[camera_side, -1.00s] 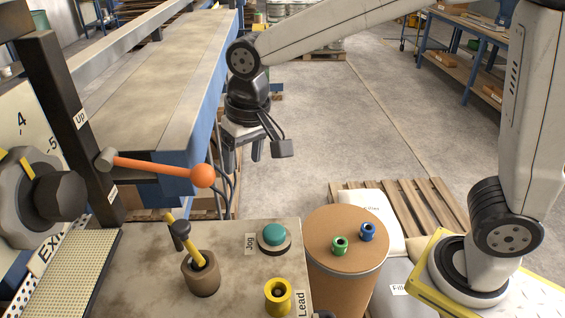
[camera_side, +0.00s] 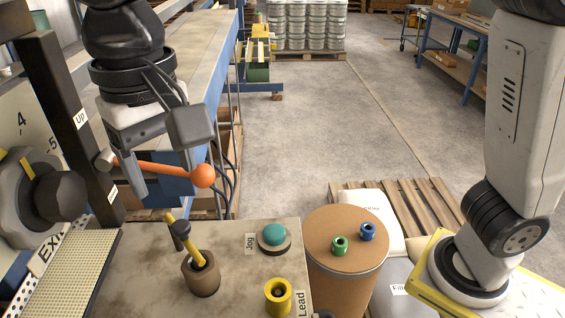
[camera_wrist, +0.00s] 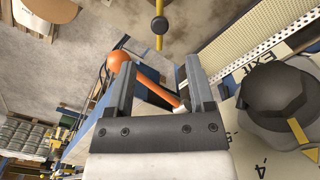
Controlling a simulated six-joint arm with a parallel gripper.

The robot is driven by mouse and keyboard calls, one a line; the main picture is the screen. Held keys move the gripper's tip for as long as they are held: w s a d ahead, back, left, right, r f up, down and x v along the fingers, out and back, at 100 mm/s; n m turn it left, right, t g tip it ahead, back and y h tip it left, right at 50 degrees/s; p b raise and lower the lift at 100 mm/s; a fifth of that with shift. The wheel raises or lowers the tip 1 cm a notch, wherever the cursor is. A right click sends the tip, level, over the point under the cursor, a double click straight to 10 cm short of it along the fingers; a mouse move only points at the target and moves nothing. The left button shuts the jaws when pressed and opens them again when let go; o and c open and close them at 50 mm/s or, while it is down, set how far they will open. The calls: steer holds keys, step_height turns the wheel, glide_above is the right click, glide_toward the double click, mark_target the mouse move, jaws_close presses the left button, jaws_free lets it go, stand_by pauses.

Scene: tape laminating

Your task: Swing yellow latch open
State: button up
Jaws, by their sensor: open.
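No part is labelled as a latch; two yellow parts could be it. One is a yellow stick (camera_side: 169,218) with a dark knob, leaning in a brown cup-shaped base (camera_side: 201,277) on the panel; it also shows at the top of the wrist view (camera_wrist: 159,40). The other is a yellow bar (camera_side: 15,160) on the dark round dial at the left; it also shows in the wrist view (camera_wrist: 303,140). My gripper (camera_side: 164,172) is open and empty, pointing down above and behind the yellow stick. In the wrist view its fingers (camera_wrist: 158,72) stand well apart.
An orange-knobbed lever (camera_side: 203,176) sits close by my gripper; its rod shows between the fingers, contact unclear. The panel (camera_side: 240,290) holds a teal button (camera_side: 273,235) and a yellow ring (camera_side: 278,297). A dark upright post (camera_side: 62,110) stands left. A drum (camera_side: 340,265) stands right.

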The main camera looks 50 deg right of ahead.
mark_target(180, 225)
steer(key=shift+f, duration=0.1)
steer(key=shift+f, duration=3.85)
jaws_close()
